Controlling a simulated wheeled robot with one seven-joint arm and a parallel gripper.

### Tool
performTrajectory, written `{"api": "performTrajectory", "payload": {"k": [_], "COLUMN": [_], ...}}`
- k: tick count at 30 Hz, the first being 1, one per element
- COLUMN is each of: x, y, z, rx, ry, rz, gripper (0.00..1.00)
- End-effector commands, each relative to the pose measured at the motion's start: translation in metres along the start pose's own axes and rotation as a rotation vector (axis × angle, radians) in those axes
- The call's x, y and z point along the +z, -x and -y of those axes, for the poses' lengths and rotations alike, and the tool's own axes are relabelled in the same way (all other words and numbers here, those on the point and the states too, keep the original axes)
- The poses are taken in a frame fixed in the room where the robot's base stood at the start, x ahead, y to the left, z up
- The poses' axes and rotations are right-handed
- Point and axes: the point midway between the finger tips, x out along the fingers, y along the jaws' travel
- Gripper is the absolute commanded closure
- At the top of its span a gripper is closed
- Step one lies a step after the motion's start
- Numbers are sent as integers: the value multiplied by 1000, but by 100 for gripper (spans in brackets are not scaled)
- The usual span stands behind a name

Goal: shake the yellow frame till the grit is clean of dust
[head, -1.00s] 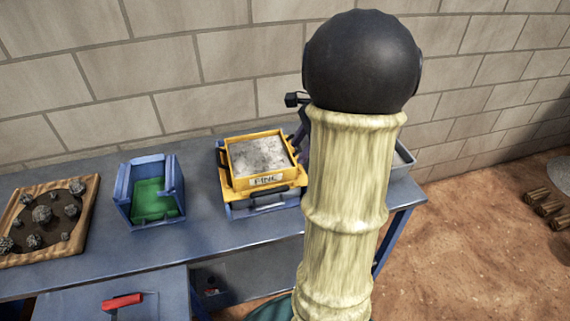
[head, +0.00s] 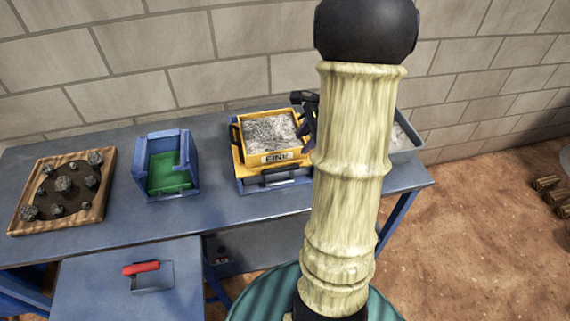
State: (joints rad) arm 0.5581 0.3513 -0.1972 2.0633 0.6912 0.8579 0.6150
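The yellow frame (head: 243,155) labelled "FINE" sits on a blue base with a dark handle, on the blue bench. Grey grit (head: 270,132) with pale and dark patches lies inside it. My gripper (head: 308,118) is at the frame's right side, mostly hidden behind my arm. Its dark parts reach over the right rim, but I cannot see whether the fingers are closed on it.
On the blue bench (head: 110,225) stand a wooden tray (head: 62,222) with dark rocks and a blue bin (head: 141,172) with a green inside. A grey tray (head: 408,150) is right of my arm.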

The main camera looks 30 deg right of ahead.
Motion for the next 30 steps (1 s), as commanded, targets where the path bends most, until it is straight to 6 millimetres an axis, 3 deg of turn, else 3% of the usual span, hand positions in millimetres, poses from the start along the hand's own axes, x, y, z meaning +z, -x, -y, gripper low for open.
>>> {"api": "performTrajectory", "payload": {"k": [18, 24, 30], "x": [0, 0, 0], "y": [-110, -130, -132], "z": [-1, 0, 0], "rx": [4, 1, 1], "ry": [-2, -1, 1], "rz": [1, -1, -1], "gripper": [62, 62, 62]}}
